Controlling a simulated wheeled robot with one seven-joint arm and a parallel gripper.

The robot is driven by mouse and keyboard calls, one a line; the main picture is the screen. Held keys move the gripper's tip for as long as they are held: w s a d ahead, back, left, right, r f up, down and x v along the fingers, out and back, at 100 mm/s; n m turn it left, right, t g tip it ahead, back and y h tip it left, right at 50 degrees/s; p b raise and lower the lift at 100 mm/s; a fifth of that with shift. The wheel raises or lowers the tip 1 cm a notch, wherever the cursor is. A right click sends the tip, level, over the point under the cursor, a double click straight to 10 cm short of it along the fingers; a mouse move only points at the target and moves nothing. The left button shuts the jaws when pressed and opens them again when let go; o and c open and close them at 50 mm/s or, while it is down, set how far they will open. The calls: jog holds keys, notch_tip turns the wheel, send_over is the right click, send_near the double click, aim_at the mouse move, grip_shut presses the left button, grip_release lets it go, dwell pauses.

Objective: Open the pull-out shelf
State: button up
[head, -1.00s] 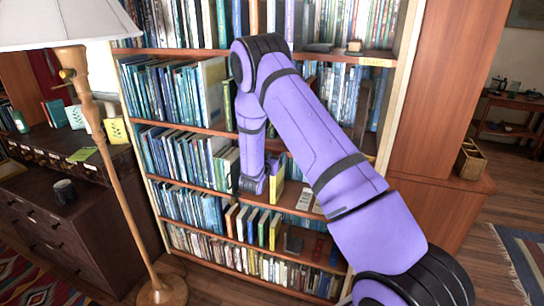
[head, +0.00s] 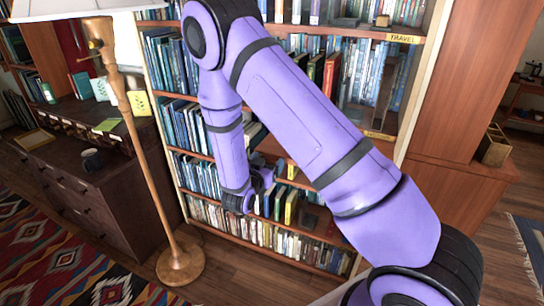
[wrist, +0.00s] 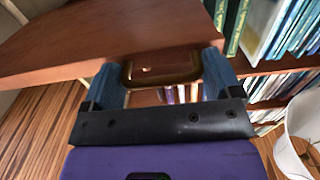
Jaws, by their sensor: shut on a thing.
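In the wrist view, the pull-out shelf (wrist: 70,38) is a reddish-brown wooden board with a brass-coloured handle (wrist: 162,80) on its front edge. My gripper (wrist: 162,70) has its two blue fingers at either end of this handle and is shut on it. In the head view, the end of my arm is low in front of the bookcase's lower shelves, and my gripper (head: 266,174) is partly hidden there. My own arm covers the pull-out shelf in that view, and I cannot tell how far out it stands.
A floor lamp (head: 133,130) stands left of my arm, with a dark cabinet (head: 85,200) behind it. Books (wrist: 285,30) stand beside the board, and a pale rounded object (wrist: 300,130) is at the wrist view's right edge. Patterned rug and wooden floor lie clear at lower left.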

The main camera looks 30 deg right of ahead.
jog(key=shift+s, duration=0.2)
jog(key=o, duration=0.9)
jog(key=shift+o, duration=0.2)
jog(key=shift+a, duration=0.15)
jog(key=v, duration=1)
jog(key=shift+s+a, duration=0.2)
jog(key=shift+s, duration=0.05)
